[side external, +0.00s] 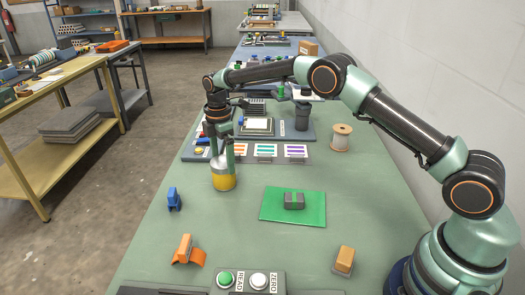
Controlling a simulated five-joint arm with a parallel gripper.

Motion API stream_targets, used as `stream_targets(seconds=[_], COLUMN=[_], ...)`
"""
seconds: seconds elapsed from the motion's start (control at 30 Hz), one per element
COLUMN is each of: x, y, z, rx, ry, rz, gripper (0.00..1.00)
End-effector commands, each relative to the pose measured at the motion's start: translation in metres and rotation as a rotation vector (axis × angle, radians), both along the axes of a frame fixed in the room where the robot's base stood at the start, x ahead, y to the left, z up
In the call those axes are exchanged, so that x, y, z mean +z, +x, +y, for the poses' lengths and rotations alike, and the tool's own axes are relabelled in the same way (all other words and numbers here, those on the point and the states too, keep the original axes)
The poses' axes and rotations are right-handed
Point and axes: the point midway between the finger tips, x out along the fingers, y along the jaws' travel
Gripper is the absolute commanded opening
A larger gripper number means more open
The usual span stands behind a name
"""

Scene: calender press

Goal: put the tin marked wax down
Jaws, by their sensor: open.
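A tin (223,177) with a yellow lower part and a pale upper part stands upright on the green table, left of the middle. I cannot read any marking on it. My gripper (223,158) points down over the tin, with its fingers on either side of the tin's upper part. The jaws are open, and I cannot tell whether a finger touches the tin. The far side of the tin is hidden.
A green mat (268,207) with a dark block (293,201) lies to the right. A blue clip (174,199), an orange piece (187,250), a button panel (240,281) and an orange-topped block (344,260) are nearer. A spool (341,137) stands behind.

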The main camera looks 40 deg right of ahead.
Motion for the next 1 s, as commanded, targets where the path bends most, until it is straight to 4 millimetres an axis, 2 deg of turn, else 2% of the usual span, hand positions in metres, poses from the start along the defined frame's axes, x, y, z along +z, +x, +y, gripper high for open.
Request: stream_targets(seconds=[0.03, 0.2, 0.47, 0.6, 0.77, 1.0], x=[0.013, 0.043, 0.067, 0.09, 0.136, 0.191], y=[0.001, 0.001, 0.0, -0.006, -0.027, -0.08], z=[0.0, 0.0, 0.0, -0.005, -0.016, -0.034], rx=[0.0, 0.0, -0.007, -0.077, -0.252, -0.546], ry=[0.001, 0.001, 0.001, 0.005, 0.021, 0.067], rz=[-0.004, -0.003, -0.003, -0.029, -0.09, -0.181], gripper=[1.0, 1.0, 1.0, 1.0, 1.0, 1.0])
